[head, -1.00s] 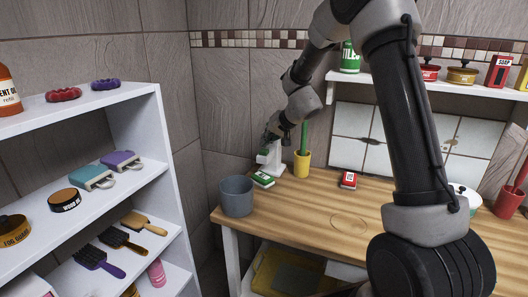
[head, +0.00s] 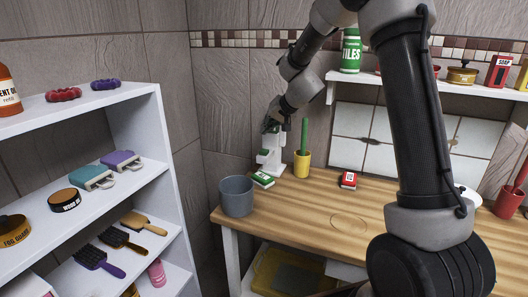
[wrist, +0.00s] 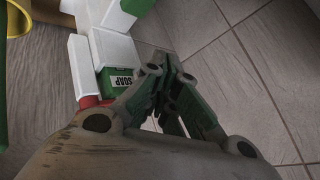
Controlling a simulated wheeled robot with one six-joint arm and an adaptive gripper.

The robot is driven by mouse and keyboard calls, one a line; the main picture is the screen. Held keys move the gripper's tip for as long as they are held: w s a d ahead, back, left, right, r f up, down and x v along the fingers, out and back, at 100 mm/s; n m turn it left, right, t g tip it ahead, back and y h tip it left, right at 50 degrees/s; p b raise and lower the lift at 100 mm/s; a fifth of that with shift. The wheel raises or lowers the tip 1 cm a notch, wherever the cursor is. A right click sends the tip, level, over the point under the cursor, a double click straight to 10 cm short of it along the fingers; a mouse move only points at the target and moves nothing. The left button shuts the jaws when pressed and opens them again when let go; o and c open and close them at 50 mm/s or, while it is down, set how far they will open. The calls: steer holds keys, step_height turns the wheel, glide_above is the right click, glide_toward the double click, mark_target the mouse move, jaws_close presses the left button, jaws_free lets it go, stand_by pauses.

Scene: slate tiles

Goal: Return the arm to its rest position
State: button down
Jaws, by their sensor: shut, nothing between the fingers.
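My arm reaches from the right of the head view over the wooden worktop (head: 330,208) toward the back left corner. My gripper (head: 271,127) is above a white stand (head: 277,152) and apart from the worktop. In the wrist view my gripper (wrist: 163,82) has its fingers together with nothing held. The white stand (wrist: 112,47) and a green box labelled SOAP (wrist: 120,77) show just beyond the fingers, partly hidden by them.
A white shelf unit (head: 170,190) is at left. A wall shelf (head: 400,80) with containers is behind my arm.

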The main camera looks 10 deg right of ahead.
stand_by(0.6)
steer(key=s+f+g, duration=0.3)
steer(key=s+f, duration=0.1)
steer(key=s, duration=0.3)
steer(key=s+d+r+n+h, duration=0.1)
steer(key=s+d+r, duration=0.3)
steer(key=s, duration=0.8)
steer(key=s+d+r+n+h, duration=0.1)
steer(key=s+d+r, duration=0.3)
steer(key=s, duration=0.9)
steer(key=s+d+r+n+h, duration=0.1)
steer(key=s+d+r, duration=0.3)
steer(key=s, duration=0.8)
steer(key=shift+s+d+r+g+h, duration=0.3)
steer(key=shift+d+r+h, duration=0.1)
steer(key=shift+d+h, duration=0.5)
